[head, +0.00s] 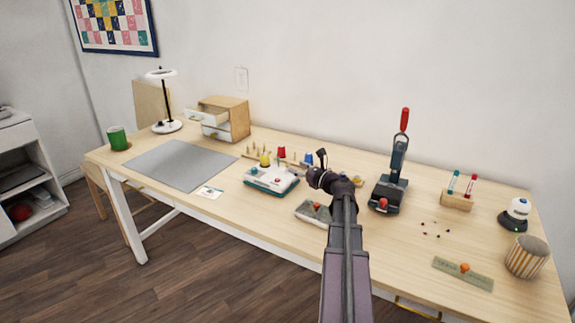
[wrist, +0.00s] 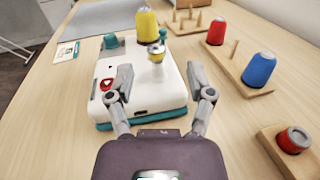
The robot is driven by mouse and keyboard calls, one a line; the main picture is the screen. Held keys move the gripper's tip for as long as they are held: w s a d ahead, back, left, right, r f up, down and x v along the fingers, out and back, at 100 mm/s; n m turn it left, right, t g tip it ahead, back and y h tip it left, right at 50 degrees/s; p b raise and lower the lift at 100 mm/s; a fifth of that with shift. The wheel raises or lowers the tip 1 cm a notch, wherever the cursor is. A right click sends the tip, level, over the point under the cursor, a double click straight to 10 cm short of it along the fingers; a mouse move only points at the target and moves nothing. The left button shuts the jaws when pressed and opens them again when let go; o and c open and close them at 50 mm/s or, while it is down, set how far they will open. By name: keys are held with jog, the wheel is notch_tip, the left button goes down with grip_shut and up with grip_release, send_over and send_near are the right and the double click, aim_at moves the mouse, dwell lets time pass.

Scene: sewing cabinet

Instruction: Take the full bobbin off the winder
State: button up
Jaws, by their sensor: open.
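The winder (head: 262,182) is a white box with a teal base on the table, left of my gripper (head: 316,177) in the head view. In the wrist view the winder (wrist: 170,95) lies right ahead, with a red button on its left side. A small bobbin (wrist: 157,50), silver with some yellow, stands upright on its top. A yellow thread spool (wrist: 146,24) stands just behind the bobbin. My gripper (wrist: 160,82) is open and empty, its fingers spread to either side of the winder's near part. The bobbin is beyond the fingertips, roughly between them.
Red (wrist: 216,30) and blue (wrist: 259,69) spools stand on a wooden peg rack right of the winder. A grey mat (head: 180,165) lies left; a red-handled press (head: 392,180) stands right.

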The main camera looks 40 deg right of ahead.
aim_at(287, 164)
jog(key=shift+w+a, duration=0.25)
jog(key=shift+w, duration=0.95)
jog(key=shift+w+a, duration=0.25)
jog(key=shift+w, duration=0.95)
jog(key=shift+c, duration=0.2)
jog(key=c, duration=0.7)
